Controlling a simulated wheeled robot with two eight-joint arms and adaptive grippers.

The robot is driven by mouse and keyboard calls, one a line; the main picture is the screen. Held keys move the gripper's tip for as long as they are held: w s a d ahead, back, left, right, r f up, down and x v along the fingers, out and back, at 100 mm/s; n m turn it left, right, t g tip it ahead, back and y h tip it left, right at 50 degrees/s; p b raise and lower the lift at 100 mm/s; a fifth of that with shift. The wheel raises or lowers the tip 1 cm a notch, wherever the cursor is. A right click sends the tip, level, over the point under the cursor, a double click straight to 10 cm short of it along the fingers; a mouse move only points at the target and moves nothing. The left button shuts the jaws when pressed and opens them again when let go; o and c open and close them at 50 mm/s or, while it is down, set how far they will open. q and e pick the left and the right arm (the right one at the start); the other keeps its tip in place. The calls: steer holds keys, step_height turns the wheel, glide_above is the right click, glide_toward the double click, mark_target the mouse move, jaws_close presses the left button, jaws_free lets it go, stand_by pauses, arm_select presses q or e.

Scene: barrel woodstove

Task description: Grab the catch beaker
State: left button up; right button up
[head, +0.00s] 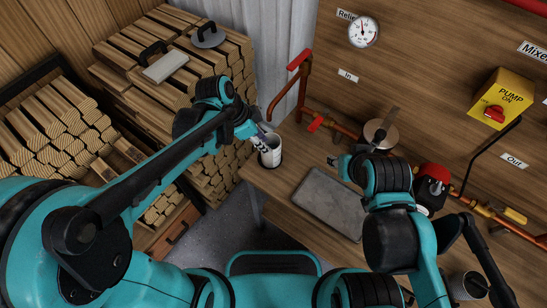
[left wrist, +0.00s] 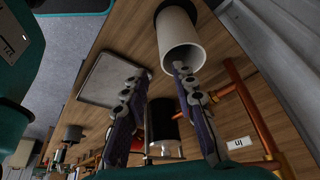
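The catch beaker (head: 271,155), a white cup with a dark base, stands upright near the left end of the wooden bench. My left gripper (head: 262,139) is at its rim, overlapping the beaker's upper left side. In the left wrist view, the beaker (left wrist: 181,42) shows its open mouth towards the camera. The fingers of the left gripper (left wrist: 160,72) are spread apart with nothing between them. One fingertip overlaps the beaker's mouth; I cannot tell whether it touches. My right gripper (head: 333,161) is above the bench near the tray; its fingers are too small to read.
A grey tray (head: 318,203) lies on the bench right of the beaker. Copper pipes with a red handle (head: 299,59) run behind it. A round-lidded pot (head: 380,132) stands by the wall. Stacked firewood (head: 120,75) fills the left. A yellow pump box (head: 500,98) is on the wall.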

arm_select(q)
steer(key=b+x, duration=0.3)
steer(key=x, duration=0.4)
steer(key=shift+w+f+b, duration=0.1)
steer(key=shift+w+b, duration=0.1)
steer(key=shift+b, duration=0.1)
jaws_close()
